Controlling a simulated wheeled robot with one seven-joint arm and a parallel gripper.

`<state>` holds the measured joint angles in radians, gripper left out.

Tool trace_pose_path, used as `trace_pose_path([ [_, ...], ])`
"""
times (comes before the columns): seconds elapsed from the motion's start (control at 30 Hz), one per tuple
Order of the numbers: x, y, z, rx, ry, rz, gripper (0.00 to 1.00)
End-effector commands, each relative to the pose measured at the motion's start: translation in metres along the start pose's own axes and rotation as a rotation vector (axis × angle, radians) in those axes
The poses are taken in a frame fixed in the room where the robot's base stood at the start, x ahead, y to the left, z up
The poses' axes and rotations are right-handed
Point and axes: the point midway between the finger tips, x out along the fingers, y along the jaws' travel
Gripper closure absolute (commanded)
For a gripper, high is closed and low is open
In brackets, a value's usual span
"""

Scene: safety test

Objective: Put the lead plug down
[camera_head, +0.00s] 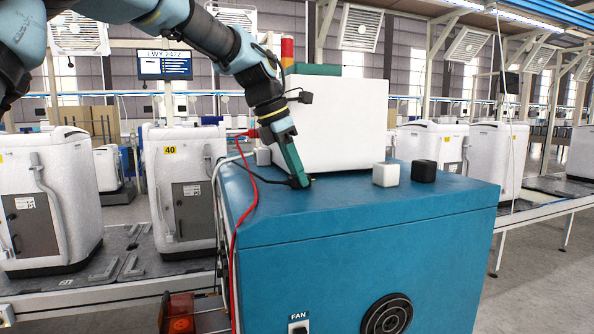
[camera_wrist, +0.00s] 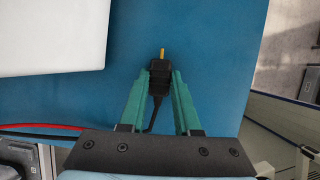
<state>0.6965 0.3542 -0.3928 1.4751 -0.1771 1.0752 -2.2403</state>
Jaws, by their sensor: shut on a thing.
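My gripper (camera_head: 297,181) is shut on a black lead plug and reaches down to the blue cabinet top near its left edge. In the wrist view, my gripper's green fingers (camera_wrist: 160,85) pinch the black lead plug (camera_wrist: 159,75), whose brass-coloured tip points away from the wrist. A dark cable runs back from the plug between the fingers. In the head view the plug is small and dark at the fingertips, at or just above the blue surface (camera_head: 350,205); I cannot tell whether it touches.
A white box (camera_head: 340,122) stands behind my gripper on the cabinet. A white cube (camera_head: 386,174) and a black cube (camera_head: 424,171) sit to the right. A red cable (camera_head: 240,215) hangs over the left edge. The front top is clear.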

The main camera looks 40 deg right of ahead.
Motion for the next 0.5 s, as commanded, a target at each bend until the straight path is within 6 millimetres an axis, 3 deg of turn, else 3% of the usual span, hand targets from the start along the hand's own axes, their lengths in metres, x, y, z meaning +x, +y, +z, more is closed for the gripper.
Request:
trace_pose_path([
  [0.03,0.0018,0.0,-0.0007,0.0,0.0,0.0,1.0],
  [0.07,0.002,0.0001,-0.0008,0.0,0.0,0.0,0.68],
  [0.1,0.0015,0.0002,-0.0006,0.0,0.0,0.0,0.63],
  [0.3,0.0014,0.0001,-0.0006,0.0,0.0,0.0,0.41],
  [0.5,0.0014,0.0001,-0.0006,0.0,0.0,0.0,0.39],
])
